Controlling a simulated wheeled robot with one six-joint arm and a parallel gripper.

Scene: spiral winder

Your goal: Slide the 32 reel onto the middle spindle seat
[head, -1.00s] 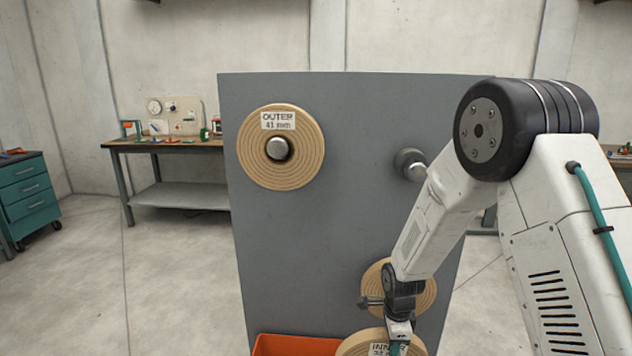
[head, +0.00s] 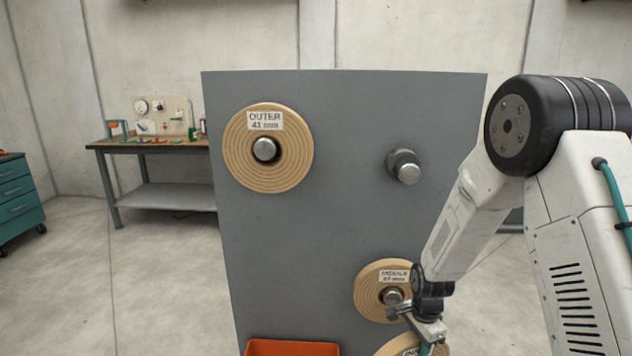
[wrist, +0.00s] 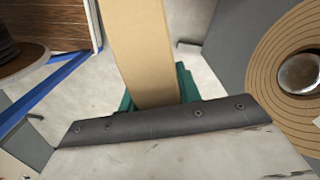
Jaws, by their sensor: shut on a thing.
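My gripper (head: 427,347) is shut on a tan wound reel (head: 396,348) at the bottom edge of the head view. In the wrist view this reel is a tan band (wrist: 140,50) between teal fingers. A second reel, its label seeming to read "MIDDLE" with a blurred number (head: 374,300), sits on the lower right spindle (head: 392,297), behind and above the held one. A bare spindle (head: 406,168) sticks out at the panel's upper right. The held reel is clear of both spindles.
The "OUTER 41 mm" reel (head: 235,168) is on the upper left spindle (head: 266,150) of the grey panel (head: 330,220). An orange bin (head: 292,348) is at the panel's foot. A workbench (head: 150,148) and teal drawers (head: 18,200) stand behind left.

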